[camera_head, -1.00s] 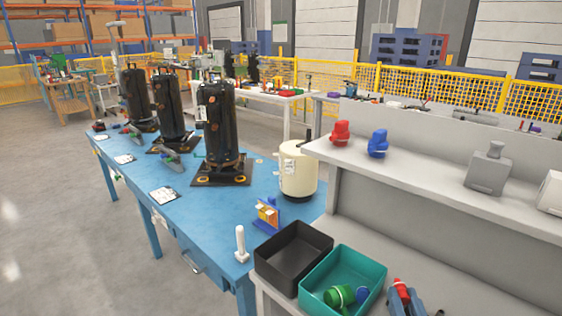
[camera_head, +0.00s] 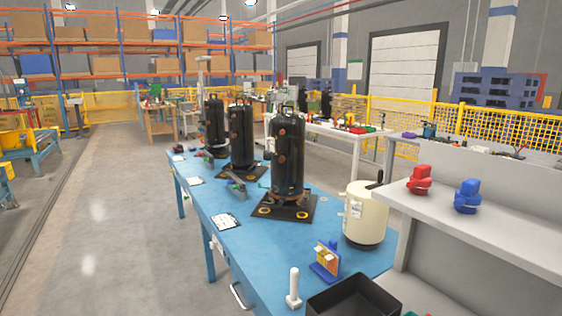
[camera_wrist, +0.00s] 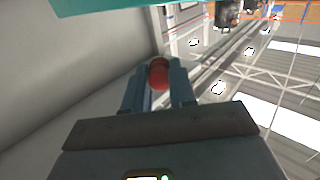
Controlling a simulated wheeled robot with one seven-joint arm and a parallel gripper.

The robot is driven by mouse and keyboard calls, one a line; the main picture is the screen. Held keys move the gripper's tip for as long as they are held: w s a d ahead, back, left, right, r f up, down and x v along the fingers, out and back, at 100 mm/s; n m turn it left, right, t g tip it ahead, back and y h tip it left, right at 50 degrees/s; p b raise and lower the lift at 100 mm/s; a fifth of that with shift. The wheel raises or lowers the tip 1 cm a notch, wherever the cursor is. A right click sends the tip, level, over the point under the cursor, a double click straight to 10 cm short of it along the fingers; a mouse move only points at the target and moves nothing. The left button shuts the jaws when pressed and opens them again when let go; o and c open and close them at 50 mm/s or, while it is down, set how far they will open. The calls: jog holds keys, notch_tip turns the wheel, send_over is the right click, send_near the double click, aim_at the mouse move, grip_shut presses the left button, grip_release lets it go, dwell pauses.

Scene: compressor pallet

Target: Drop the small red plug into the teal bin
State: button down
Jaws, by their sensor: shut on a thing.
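In the wrist view my gripper (camera_wrist: 156,84) is shut on the small red plug (camera_wrist: 159,73), which shows as a rounded red end between the two fingertips. The rest of the plug is hidden by the fingers. A teal band, seemingly part of the teal bin (camera_wrist: 105,8), crosses the top of the wrist view, beyond the fingertips. In the head view only a sliver of the teal bin (camera_head: 412,314) shows at the bottom edge. Its inside is out of view. My gripper is not clearly visible in the head view.
A black bin (camera_head: 377,286) stands at the blue table's (camera_head: 265,268) near end. A red fitting (camera_head: 420,181) and a blue fitting (camera_head: 467,197) stand on the grey shelf (camera_head: 500,235). A cream tank (camera_head: 365,222) and black compressors (camera_head: 287,160) stand on the table.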

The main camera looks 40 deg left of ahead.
jog(key=shift+f, duration=0.7)
jog(key=c, duration=0.8)
grip_release()
jog(key=shift+c, duration=0.2)
jog(key=b+v, duration=0.1)
jog(key=v, duration=0.7)
jog(key=shift+b, duration=0.3)
jog(key=shift+w, duration=0.1)
